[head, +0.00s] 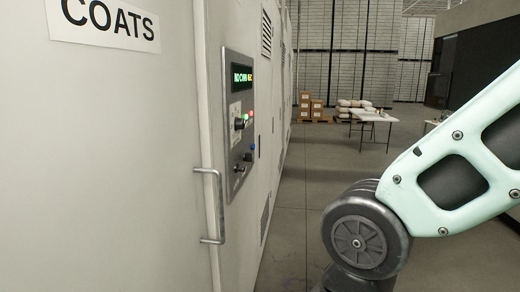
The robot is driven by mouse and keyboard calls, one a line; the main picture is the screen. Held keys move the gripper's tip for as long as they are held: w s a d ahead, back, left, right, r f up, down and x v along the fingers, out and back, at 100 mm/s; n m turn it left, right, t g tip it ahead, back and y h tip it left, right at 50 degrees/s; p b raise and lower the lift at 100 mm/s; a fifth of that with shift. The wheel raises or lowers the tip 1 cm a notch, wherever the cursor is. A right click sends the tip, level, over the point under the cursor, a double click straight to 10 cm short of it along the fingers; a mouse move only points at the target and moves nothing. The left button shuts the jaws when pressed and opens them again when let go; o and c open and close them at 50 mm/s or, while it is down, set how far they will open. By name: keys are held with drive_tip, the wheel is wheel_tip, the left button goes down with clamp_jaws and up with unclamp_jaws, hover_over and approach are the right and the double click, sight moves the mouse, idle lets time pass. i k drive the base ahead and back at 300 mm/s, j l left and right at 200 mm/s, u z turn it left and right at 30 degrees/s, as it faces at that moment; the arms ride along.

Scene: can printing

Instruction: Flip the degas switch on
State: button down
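A grey control panel (239,125) is set in the side of the pale cabinet, seen at a steep angle. At its top a display (242,75) shows green and orange text. Below it are a black knob (239,124), small green and red lights, a blue button (253,147) and a lower dark knob or switch (239,169). I cannot tell which control is the degas switch, as the labels are too small to read. My gripper is not in view; only links of my arm show at the right, apart from the panel.
A metal door handle (213,205) sticks out left of and below the panel. The grey floor (290,225) along the cabinet is clear. Farther back are boxes on a pallet (311,108) and a white table (375,118).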

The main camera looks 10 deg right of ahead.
sight(247, 157)
drive_tip(key=i+l, duration=0.25)
drive_tip(key=i, duration=0.25)
drive_tip(key=i+l, duration=0.25)
drive_tip(key=i, duration=0.25)
drive_tip(key=i+l, duration=0.3)
drive_tip(key=i, duration=0.25)
